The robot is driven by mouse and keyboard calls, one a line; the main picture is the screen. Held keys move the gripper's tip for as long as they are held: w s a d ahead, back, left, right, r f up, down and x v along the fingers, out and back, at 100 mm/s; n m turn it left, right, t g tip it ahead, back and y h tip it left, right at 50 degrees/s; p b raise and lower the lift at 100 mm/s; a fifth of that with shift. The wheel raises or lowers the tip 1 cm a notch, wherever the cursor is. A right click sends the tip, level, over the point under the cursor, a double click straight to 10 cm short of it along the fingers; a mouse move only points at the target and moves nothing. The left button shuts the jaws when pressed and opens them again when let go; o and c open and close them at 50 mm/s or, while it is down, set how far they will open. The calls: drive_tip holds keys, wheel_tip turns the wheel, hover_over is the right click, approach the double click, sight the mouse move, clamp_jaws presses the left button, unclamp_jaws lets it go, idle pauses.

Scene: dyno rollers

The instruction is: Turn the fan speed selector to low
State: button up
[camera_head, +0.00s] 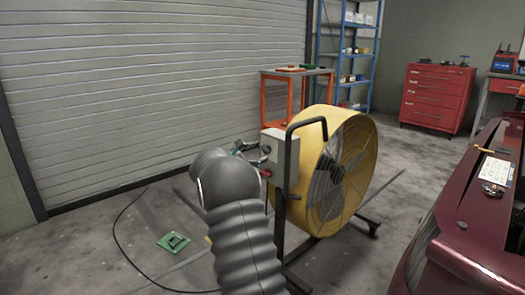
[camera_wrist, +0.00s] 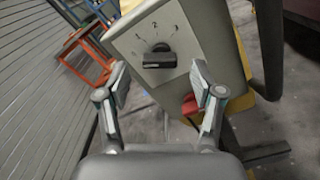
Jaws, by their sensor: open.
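The large yellow drum fan (camera_head: 320,182) stands on a dark wheeled frame, with a grey control box (camera_head: 292,160) on its near side. In the wrist view the box (camera_wrist: 205,30) faces me, tilted, with a black fan speed selector (camera_wrist: 158,57) on a pale plate. Small marks curve above the selector; I cannot read its setting surely. My gripper (camera_wrist: 160,82) is open and empty, its fingers apart on either side below the selector, and nothing is between them. In the head view my gripper (camera_head: 243,148) is beside the box, partly hidden by my arm.
A red button (camera_wrist: 190,104) sits low on the box, close to the right finger. A black handle bar (camera_head: 308,122) rises beside the box. An orange stand (camera_head: 264,98) is behind the fan. A dark red car (camera_head: 470,215) is at right. A cable (camera_head: 120,238) lies on the floor.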

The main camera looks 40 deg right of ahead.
sight(263, 151)
drive_tip(key=shift+w+d, duration=0.15)
drive_tip(key=shift+d, duration=1.35)
drive_tip(key=c, duration=1.2)
drive_tip(key=shift+o, duration=0.2)
drive_tip(key=shift+f+b, duration=0.15)
drive_tip(key=shift+b, duration=0.25)
drive_tip(key=m+b, duration=0.7)
drive_tip(key=b, duration=0.3)
drive_tip(key=shift+b, duration=0.3)
drive_tip(key=shift+m, duration=0.5)
